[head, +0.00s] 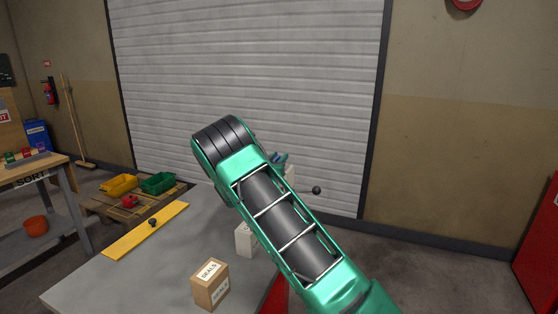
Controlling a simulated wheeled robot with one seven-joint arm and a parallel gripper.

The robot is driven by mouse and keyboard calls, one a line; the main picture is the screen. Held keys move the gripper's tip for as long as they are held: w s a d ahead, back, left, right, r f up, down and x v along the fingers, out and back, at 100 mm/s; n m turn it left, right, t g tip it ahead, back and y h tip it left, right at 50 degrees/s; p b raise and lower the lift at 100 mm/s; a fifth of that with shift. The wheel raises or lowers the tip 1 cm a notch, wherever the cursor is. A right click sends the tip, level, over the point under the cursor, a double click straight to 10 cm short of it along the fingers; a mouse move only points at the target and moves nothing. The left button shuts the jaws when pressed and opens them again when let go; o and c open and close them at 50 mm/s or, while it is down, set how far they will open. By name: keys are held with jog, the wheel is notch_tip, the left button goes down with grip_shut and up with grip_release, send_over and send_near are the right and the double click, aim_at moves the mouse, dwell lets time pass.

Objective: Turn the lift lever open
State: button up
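A black ball knob (316,190) shows just right of my green arm, in front of the grey shutter door. It looks like the end of the lift lever, but the rest of the lever is hidden behind my arm. A pale upright part (290,173) shows beside the arm, with a small dark teal and blue piece (279,158) at its top; I cannot tell what that piece belongs to. My arm crosses the middle of the view, and I cannot make out my gripper behind it. Whether anything touches the lever cannot be seen.
A grey table (120,270) holds a yellow bar (145,231) with a black knob, a cardboard SEALS box (210,284) and a partly hidden white block (244,240). A pallet (112,206) with yellow and green bins stands behind. A red cabinet (539,250) stands at right; floor before it is clear.

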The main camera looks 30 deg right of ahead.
jog(key=shift+w+d, duration=0.25)
jog(key=shift+c, duration=0.6)
